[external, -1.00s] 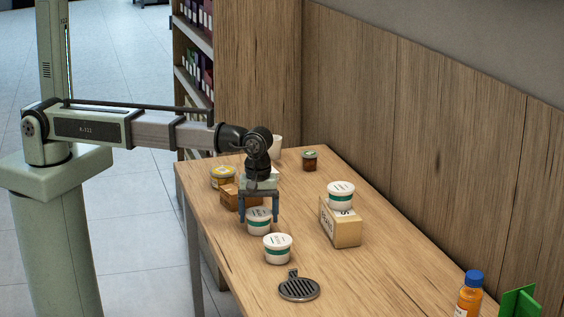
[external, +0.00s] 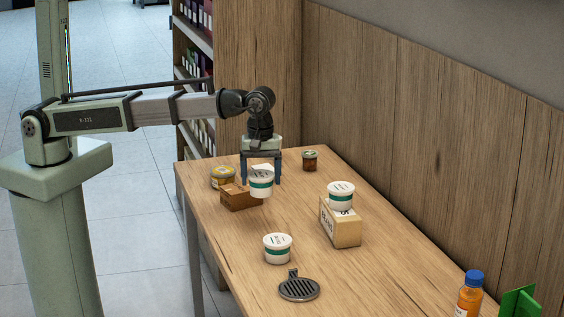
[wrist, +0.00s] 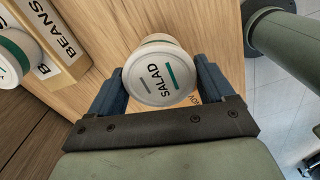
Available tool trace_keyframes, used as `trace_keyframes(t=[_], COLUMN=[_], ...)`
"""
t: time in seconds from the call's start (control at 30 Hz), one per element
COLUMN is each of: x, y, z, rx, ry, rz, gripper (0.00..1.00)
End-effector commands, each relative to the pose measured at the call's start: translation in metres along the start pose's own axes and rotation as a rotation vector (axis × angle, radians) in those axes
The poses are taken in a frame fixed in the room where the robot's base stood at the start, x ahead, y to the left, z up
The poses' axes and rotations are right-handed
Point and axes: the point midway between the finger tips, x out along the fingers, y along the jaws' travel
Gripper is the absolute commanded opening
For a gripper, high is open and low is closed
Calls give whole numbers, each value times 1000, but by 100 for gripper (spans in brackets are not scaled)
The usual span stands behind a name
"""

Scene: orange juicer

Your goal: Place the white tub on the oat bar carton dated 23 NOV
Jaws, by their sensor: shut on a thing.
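My gripper (external: 262,181) is shut on a white tub (external: 261,186) with a green band and holds it upright above the table. In the wrist view my gripper (wrist: 161,80) has the tub (wrist: 160,76) between its fingers, its lid reading SALAD. A brown carton (external: 238,201) lies just left of and below the held tub in the external view, partly hidden by it; I cannot tell from here whether they touch. Part of a date, seemingly NOV, shows beside the right finger in the wrist view; the day is hidden.
A BEANS carton (external: 346,232) stands to the right with a similar tub (external: 341,196) on top. Another tub (external: 277,248) stands in front, near a black grate (external: 298,288). A yellow-lidded tub (external: 222,177) and a small brown jar (external: 310,161) are farther back. An orange bottle (external: 469,297) is front right.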

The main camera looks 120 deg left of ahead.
Motion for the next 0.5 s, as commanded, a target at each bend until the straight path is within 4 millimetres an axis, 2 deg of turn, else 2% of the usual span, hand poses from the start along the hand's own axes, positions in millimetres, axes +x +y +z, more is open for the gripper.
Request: trace_keyframes(t=[0.13,0.27,0.4,0.5], x=[-15,-31,-46,-54], y=[12,10,-2,-18], z=[-42,-86,-126,-147], rx=[-60,-119,-172,-186], ry=[0,-1,-1,-1], rz=[1,2,2,2], gripper=[46,46,46,46])
